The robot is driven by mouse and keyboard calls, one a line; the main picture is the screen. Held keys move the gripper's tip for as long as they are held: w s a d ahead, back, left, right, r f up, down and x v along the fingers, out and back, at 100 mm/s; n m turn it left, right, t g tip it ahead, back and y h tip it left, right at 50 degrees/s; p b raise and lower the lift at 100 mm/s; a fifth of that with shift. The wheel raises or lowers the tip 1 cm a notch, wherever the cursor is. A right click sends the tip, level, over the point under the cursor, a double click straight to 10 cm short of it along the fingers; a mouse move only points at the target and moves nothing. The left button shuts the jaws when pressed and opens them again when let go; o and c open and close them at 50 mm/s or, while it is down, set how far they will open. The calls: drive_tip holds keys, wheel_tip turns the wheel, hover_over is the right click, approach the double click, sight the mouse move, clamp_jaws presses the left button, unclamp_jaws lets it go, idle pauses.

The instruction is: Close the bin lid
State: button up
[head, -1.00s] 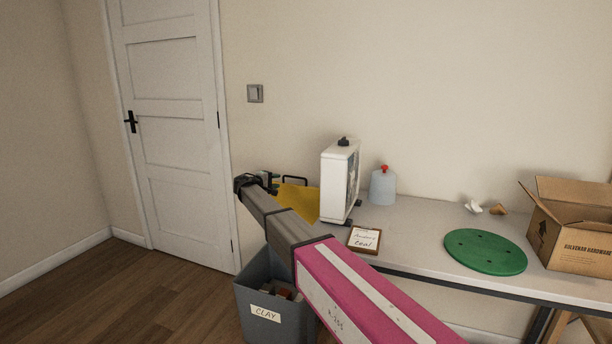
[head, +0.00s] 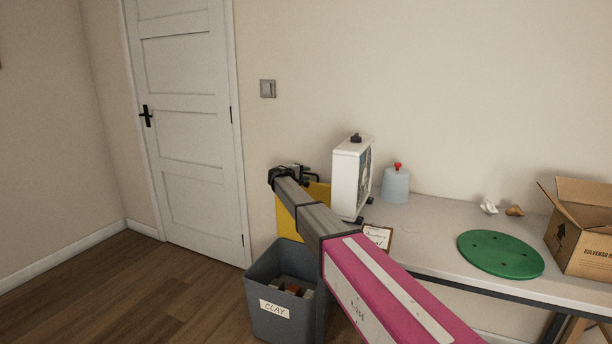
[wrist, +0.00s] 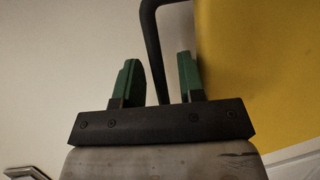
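The grey bin (head: 283,321) with a CLAY label stands on the floor, open at the top. Its yellow lid (head: 290,222) stands raised at the bin's back, and fills the right of the wrist view (wrist: 270,70). The lid's black handle (wrist: 151,40) shows in the wrist view. My gripper (head: 300,172) is at the lid's upper part. In the wrist view, its two green fingers (wrist: 158,66) are apart, with the handle bar appearing between them. I cannot tell whether they touch it.
Several blocks lie inside the bin. A table (head: 425,240) on the right holds a white heater-like unit (head: 346,180), a blue jug (head: 396,186), a clipboard (head: 377,236), a green disc (head: 500,254) and a cardboard box (head: 585,240). Floor at left is clear; a white door (head: 190,130) stands behind.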

drive_tip(key=shift+w+d, duration=0.15)
drive_tip(key=shift+w, duration=0.05)
clamp_jaws()
drive_tip(key=shift+s, duration=0.15)
